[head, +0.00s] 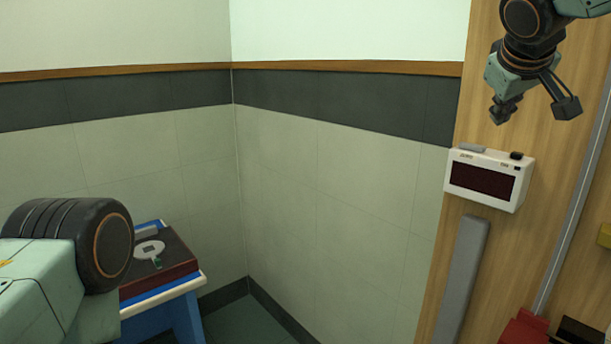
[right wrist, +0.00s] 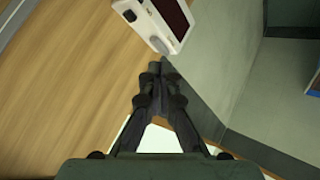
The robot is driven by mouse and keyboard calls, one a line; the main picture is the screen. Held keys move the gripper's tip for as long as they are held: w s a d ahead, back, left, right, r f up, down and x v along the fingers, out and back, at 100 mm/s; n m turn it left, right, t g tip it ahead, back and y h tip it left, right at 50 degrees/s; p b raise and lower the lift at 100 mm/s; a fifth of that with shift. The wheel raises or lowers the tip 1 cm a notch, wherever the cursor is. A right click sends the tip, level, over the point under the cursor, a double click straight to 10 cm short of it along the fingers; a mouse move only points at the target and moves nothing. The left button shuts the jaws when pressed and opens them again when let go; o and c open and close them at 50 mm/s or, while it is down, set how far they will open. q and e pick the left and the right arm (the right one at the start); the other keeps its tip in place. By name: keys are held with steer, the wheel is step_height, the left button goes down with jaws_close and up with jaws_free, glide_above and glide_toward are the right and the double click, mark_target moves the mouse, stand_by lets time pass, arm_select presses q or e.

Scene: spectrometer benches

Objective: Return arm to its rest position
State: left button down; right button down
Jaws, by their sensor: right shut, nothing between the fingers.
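My right gripper (head: 535,108) hangs at the upper right of the head view, in front of the wooden panel and above a white box with a dark display (head: 483,178). In the right wrist view its fingers (right wrist: 159,77) are close together at the middle, shut with nothing held. The white box also shows at the top of that view (right wrist: 160,22), just beyond the fingertips, and the fingers look apart from it. My left gripper is not in view; only a part of my own arm shows at the left of the head view.
A blue bench (head: 160,312) with a dark red top plate and a small device (head: 150,249) stands at lower left. The wooden panel (head: 425,318) carries a grey strip (head: 462,275) and, at lower right, a red object (head: 525,328). The floor corner between is clear.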

steer(key=w+a+f+t+y+b, duration=0.15)
steer(key=a+f, duration=0.35)
steer(key=f, duration=0.5)
steer(key=a+f+g+y+b, duration=0.1)
steer(key=a+f+y+b, duration=0.25)
steer(key=f, duration=0.75)
steer(key=s+a+f+b, duration=0.1)
steer(key=s+f+b, duration=0.15)
steer(key=f, duration=0.75)
steer(key=s+a+f+b, duration=0.1)
steer(key=s+f, duration=0.3)
steer(key=f, duration=0.6)
steer(key=s+f+m+g+b, duration=0.15)
steer(key=s+f+b, duration=0.25)
steer(key=s+f, duration=0.55)
steer(key=s+f+m+g+b, duration=0.1)
steer(key=s+f+g+b, duration=0.35)
steer(key=f, duration=0.85)
steer(key=s+f+g+b, duration=0.1)
steer(key=s+f+b, duration=0.2)
steer(key=s+f, duration=0.5)
steer(key=s+f+g+b, duration=0.2)
steer(key=s+f, duration=0.7)
steer(key=s, duration=0.5)
steer(key=shift+s+d+h+b, duration=0.2)
steer(key=shift+h+b, duration=0.1)
steer(key=shift+b, duration=0.15)
